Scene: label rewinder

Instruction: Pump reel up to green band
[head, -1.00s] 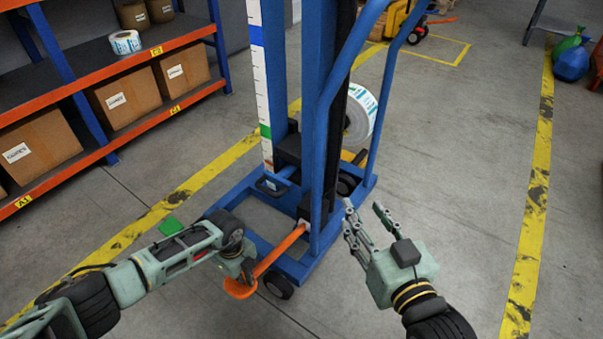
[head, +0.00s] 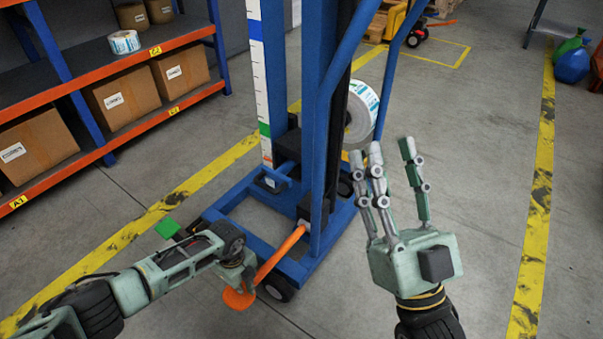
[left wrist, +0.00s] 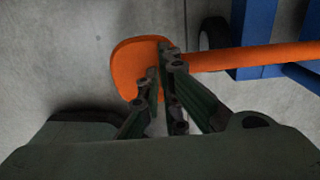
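The white label reel (head: 362,112) hangs on the far side of the blue lift frame (head: 318,120), partly hidden by its uprights. The green band (head: 265,130) is low on the white scale of the mast, and the reel shows at about its picture height. An orange foot pedal (head: 277,254) sticks out from the base towards me; its flat end (left wrist: 130,70) also shows in the left wrist view. My left gripper (head: 246,278) is over this flat end, its fingers drawn close together; contact is unclear. My right gripper (head: 390,155) is open and empty, right of the frame.
A shelf rack (head: 95,75) with cardboard boxes and another label roll (head: 124,42) stands at left. A green square (head: 167,228) shows beside my left arm.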

